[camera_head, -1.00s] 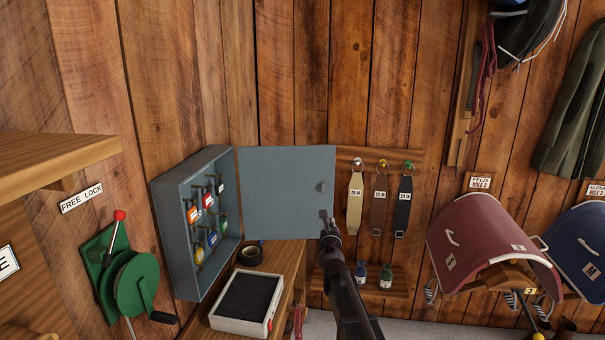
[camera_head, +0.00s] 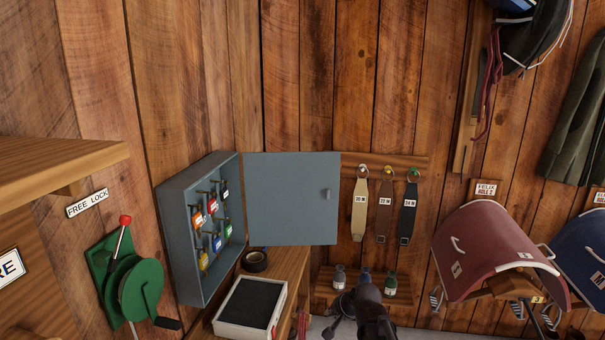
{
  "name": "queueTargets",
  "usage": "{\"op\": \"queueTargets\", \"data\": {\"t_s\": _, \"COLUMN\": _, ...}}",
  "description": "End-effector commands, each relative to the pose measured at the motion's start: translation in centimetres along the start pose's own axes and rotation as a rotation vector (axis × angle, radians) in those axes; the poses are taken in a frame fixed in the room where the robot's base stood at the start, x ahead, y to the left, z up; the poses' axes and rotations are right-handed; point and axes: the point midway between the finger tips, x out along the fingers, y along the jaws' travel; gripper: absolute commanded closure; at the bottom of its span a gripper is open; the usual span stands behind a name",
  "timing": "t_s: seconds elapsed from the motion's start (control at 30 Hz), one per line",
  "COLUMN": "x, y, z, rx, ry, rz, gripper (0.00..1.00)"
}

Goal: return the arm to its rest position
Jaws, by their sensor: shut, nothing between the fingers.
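My gripper (camera_head: 330,328) is low in the head view, at the bottom edge and just right of the wooden bench. It is dark, small and partly cut off by the frame, with my arm's dark wrist beside it. It is shut and holds nothing. It appears apart from the grey key cabinet (camera_head: 183,247), whose door (camera_head: 291,198) stands wide open to the right. Several coloured key tags hang on hooks inside the cabinet.
A small shelf with several bottles (camera_head: 390,284) is behind my arm. Straps (camera_head: 359,209) hang above it. A tray with a dark pad (camera_head: 283,300) and a black tape roll (camera_head: 254,261) lie on the bench. A green winch (camera_head: 141,289) is left; a maroon saddle (camera_head: 490,245) is right.

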Motion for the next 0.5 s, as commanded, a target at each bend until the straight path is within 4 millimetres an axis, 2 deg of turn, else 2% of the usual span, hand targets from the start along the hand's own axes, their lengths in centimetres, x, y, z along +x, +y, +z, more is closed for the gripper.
{"op": "queueTargets", "data": {"t_s": 0.03, "x": -0.7, "y": 1.8, "z": 1.3, "rx": -0.066, "ry": -0.037, "rz": 0.064, "gripper": 1.00}}
{"op": "queueTargets", "data": {"t_s": 0.1, "x": -1.5, "y": 4.1, "z": 2.6, "rx": -0.158, "ry": -0.096, "rz": 0.154, "gripper": 1.00}}
{"op": "queueTargets", "data": {"t_s": 0.3, "x": -4.5, "y": 10.0, "z": 5.9, "rx": -0.370, "ry": -0.277, "rz": 0.381, "gripper": 1.00}}
{"op": "queueTargets", "data": {"t_s": 0.5, "x": -6.9, "y": 13.2, "z": 7.6, "rx": -0.469, "ry": -0.401, "rz": 0.505, "gripper": 1.00}}
